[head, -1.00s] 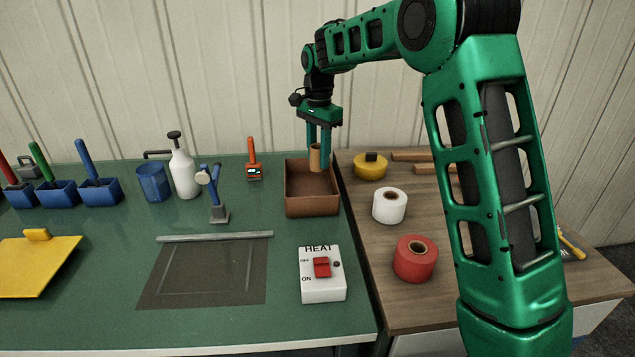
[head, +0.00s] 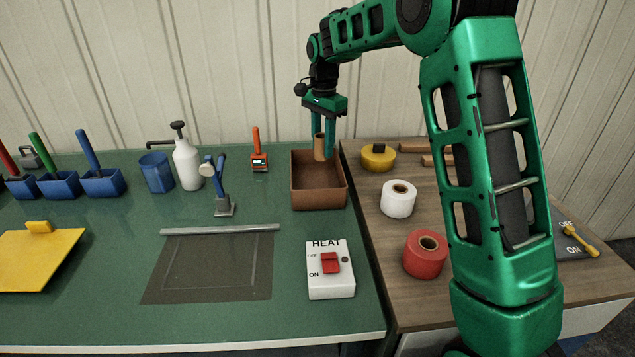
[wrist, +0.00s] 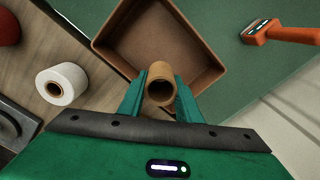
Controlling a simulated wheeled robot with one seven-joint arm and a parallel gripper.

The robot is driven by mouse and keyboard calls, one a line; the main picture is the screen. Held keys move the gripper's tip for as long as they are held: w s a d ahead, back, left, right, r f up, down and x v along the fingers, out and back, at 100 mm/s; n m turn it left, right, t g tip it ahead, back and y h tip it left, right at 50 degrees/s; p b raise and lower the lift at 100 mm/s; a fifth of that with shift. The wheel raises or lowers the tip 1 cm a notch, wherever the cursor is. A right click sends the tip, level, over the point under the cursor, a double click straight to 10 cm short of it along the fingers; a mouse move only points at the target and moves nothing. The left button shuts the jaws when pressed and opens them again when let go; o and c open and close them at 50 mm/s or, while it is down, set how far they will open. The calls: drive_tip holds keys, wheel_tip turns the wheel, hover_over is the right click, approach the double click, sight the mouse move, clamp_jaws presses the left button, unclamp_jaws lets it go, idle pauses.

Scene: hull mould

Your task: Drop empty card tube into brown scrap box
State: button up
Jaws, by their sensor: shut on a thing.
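My gripper (head: 324,143) is shut on the empty card tube (head: 319,148), a short tan cylinder held upright between the fingers. The tube hangs over the back right part of the brown scrap box (head: 318,201), which stands at the right end of the green bench. In the wrist view the tube (wrist: 160,88) shows end-on between the two green fingers, its opening facing the camera. The box (wrist: 185,22) lies beyond it, with its floor bare where visible.
A white roll (head: 398,201), a red roll (head: 425,256) and a yellow roll (head: 378,158) stand on the wooden table to the right. A heat switch box (head: 330,282) sits in front of the scrap box. An orange-handled tool (head: 258,158) is to its left.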

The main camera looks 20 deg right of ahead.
drive_tip(key=shift+f, duration=2.4)
drive_tip(key=o, duration=1.1)
wheel_tip(320, 180, up, 11)
drive_tip(key=shift+f, duration=0.15)
